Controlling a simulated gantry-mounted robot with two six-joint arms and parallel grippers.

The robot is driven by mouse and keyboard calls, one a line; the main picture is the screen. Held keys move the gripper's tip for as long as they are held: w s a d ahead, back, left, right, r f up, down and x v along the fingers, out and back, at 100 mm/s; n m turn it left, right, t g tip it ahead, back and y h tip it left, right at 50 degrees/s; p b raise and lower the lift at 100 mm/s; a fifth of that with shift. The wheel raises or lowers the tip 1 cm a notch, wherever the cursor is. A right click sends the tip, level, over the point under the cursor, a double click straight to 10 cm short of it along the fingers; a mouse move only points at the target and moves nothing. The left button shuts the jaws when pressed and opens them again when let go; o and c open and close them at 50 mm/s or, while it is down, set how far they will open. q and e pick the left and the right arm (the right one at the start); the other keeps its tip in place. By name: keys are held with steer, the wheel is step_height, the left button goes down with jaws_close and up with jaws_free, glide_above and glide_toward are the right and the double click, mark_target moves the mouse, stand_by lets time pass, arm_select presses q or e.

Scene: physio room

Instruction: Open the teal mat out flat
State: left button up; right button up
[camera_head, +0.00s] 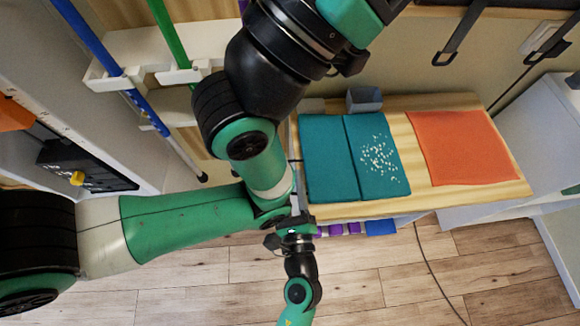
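The teal mat (328,158) lies on the wooden bench top in the camera_head view. It shows as two panels side by side with a dark line between them. The right panel (372,182) carries a patch of small white specks. I cannot tell whether either panel is a double layer. My arms overlap left of the mat. A gripper, seemingly my left (296,208), is near the mat's lower left corner. Its fingers are small and partly covered, so its opening and any contact are unclear. I cannot make out my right gripper separately among the overlapping links.
An orange mat (462,147) lies right of the teal one on the bench (440,197). A small grey box (364,100) stands behind the teal mat. Purple and blue items (380,227) sit below the bench top. Blue (105,60) and green (168,32) poles stand in a rack at left.

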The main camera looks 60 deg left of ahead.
steer(key=p+v, duration=0.2)
steer(key=v, duration=0.9)
steer(key=shift+s+d, duration=0.15)
steer(key=shift+d, duration=0.15)
